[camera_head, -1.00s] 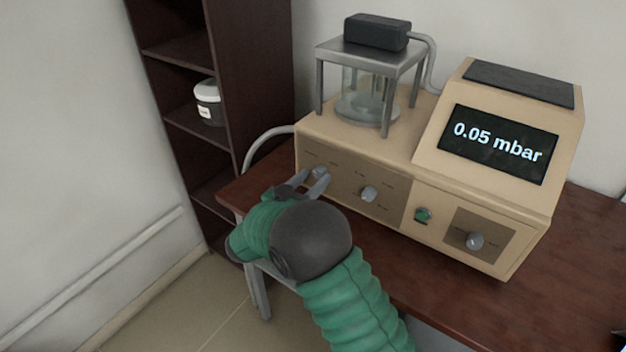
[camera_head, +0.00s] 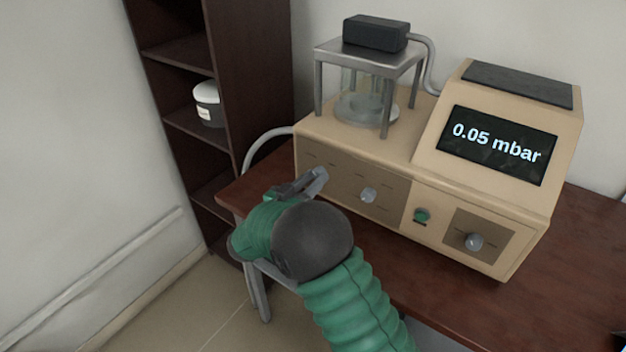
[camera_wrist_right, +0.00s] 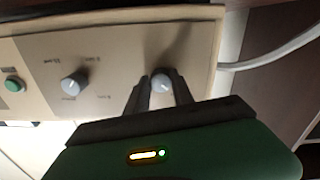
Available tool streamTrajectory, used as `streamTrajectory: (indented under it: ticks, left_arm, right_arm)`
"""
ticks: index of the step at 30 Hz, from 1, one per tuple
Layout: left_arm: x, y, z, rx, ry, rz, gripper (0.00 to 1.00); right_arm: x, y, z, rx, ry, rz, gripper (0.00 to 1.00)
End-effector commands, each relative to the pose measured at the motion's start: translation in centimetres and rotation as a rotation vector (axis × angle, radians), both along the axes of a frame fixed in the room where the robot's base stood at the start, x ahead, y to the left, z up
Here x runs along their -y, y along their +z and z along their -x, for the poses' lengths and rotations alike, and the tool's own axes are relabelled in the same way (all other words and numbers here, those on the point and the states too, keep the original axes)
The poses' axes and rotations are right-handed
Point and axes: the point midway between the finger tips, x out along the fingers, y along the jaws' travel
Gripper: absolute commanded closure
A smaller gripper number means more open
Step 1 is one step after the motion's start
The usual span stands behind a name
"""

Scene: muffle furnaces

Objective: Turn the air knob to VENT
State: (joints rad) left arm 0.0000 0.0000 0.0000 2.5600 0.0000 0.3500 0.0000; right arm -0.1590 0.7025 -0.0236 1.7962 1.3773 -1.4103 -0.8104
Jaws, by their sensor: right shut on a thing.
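The beige vacuum unit (camera_head: 480,205) stands on the table, its display reading 0.05 mbar. My right gripper (camera_head: 318,177) is at the left end of its front panel. In the right wrist view, my right gripper (camera_wrist_right: 160,92) is shut on a small round grey knob (camera_wrist_right: 162,82), one finger on each side. In the head view the fingers hide that knob. Its label cannot be read, so I cannot tell its setting. A second grey knob (camera_head: 369,194) sits to its right on the same brown panel and also shows in the wrist view (camera_wrist_right: 74,83). My left gripper is not in view.
A green button (camera_head: 422,215) and a third knob (camera_head: 474,241) are further right on the unit. A glass chamber (camera_head: 362,106) under a metal frame stands on top. A pale hose (camera_head: 262,142) runs behind its left end. A dark shelf (camera_head: 245,70) stands at the left.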

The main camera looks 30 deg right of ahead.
Motion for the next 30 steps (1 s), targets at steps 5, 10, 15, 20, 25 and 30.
streamTrajectory:
  ticks: [5,10,15,20,25,30]
  left_arm:
    - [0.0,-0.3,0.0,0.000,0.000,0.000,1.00]
    - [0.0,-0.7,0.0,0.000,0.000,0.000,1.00]
    - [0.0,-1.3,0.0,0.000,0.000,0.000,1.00]
    - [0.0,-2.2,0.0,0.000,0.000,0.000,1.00]
    - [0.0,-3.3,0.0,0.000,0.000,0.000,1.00]
    - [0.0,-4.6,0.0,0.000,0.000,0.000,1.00]
  right_arm:
    - [-0.1,-0.1,-0.1,0.046,0.004,-0.020,1.00]
    - [-0.1,-0.2,-0.1,0.139,0.004,-0.059,1.00]
    - [-0.1,-0.2,-0.1,0.272,0.004,-0.114,1.00]
    - [-0.2,-0.3,-0.2,0.411,0.004,-0.173,1.00]
    - [-0.2,-0.4,-0.2,0.563,0.005,-0.235,1.00]
    - [-0.2,-0.4,-0.2,0.712,0.003,-0.298,1.00]
